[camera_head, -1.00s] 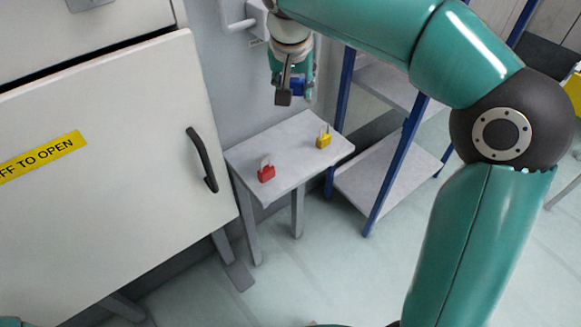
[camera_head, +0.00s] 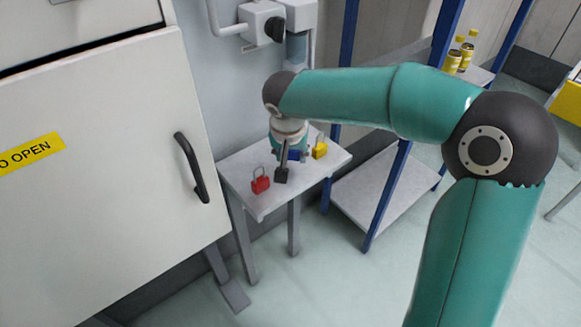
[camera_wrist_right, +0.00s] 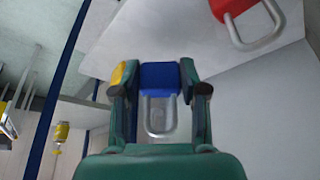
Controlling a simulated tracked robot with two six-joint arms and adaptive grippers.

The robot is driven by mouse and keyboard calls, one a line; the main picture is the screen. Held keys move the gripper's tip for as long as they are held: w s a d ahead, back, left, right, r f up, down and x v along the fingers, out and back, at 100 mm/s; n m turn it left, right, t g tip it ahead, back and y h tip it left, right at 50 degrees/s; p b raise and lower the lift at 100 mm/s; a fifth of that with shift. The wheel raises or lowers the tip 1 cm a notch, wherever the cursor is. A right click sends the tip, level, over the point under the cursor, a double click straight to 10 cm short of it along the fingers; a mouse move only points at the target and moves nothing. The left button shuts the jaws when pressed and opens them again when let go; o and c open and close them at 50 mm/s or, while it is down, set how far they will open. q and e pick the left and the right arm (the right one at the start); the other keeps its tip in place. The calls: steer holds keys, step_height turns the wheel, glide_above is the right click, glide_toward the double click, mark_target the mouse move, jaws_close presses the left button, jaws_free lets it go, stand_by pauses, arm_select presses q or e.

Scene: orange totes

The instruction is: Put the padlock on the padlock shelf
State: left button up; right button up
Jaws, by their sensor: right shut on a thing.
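My right gripper (camera_head: 286,168) is shut on a blue padlock (camera_head: 294,155), low over the small grey padlock shelf (camera_head: 240,163). A red padlock (camera_head: 261,185) stands on the shelf to the left of the gripper, and a yellow padlock (camera_head: 320,151) stands to its right. In the right wrist view, the blue padlock (camera_wrist_right: 160,74) is between the two fingers (camera_wrist_right: 158,92), its shackle toward the camera. The yellow padlock (camera_wrist_right: 118,73) is partly hidden behind a finger there. I cannot tell whether the blue padlock touches the shelf. My left gripper is out of view.
A white cabinet (camera_head: 95,190) with a black handle (camera_head: 191,167) stands at the left. A wall-mounted fixture (camera_head: 262,22) is above the shelf.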

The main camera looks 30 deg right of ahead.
mark_target(292, 171)
steer(key=shift+f+b, duration=0.3)
steer(key=shift+f, duration=1.7)
steer(key=shift+f, duration=0.15)
steer(key=o, duration=1.2)
steer(key=shift+r, duration=0.3)
steer(key=p+v, duration=0.1)
steer(key=v, duration=1)
steer(key=shift+a+r, duration=0.1)
steer(key=shift+r, duration=0.25)
steer(key=shift+s, duration=0.1)
